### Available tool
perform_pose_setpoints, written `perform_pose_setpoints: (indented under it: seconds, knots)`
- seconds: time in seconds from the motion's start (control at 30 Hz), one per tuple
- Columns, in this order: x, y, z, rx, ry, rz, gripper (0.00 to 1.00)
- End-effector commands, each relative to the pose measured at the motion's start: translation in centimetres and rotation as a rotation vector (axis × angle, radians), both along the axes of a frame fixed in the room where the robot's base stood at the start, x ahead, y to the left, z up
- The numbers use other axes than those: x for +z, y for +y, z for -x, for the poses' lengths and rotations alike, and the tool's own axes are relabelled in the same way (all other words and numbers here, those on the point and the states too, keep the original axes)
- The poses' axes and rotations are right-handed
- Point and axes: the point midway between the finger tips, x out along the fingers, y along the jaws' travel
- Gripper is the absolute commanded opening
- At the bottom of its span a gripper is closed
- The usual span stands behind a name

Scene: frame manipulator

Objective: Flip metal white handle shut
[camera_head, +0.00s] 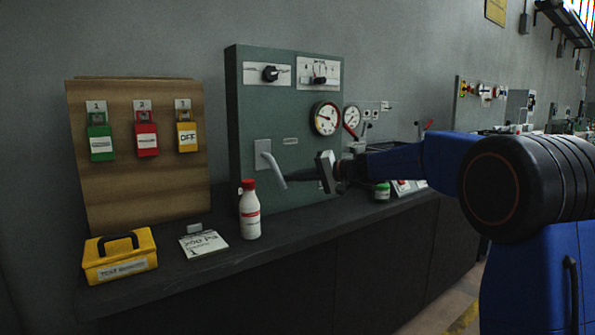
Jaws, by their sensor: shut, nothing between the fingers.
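The metal white handle (274,170) sits on a light plate on the front of the dark green panel (290,120). Its lever slants down and to the right, out from the plate. My gripper (325,172) is just right of the lever's lower end, at about the same height. The gripper is shut and holds nothing. I cannot tell whether it touches the lever. My blue arm reaches in from the right and covers part of the panel's right side.
A white bottle with a red cap (249,212) stands on the dark counter (330,222) below the handle. A notepad (203,244) and a yellow box (120,262) lie to the left. A wooden board (140,185) with colored padlocks stands behind them. Gauges (325,118) sit above my gripper.

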Motion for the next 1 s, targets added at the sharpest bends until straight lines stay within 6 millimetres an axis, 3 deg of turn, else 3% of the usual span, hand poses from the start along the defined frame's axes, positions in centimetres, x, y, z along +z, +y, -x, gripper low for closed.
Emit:
perform_pose_setpoints:
  seconds: [0.4, 1.0]
  knots:
    - [-1.9, 2.1, 1.4, 0.002, 0.177, -0.258, 0.00]
    - [-2.3, 3.1, 2.0, 0.003, 0.172, -0.253, 0.00]
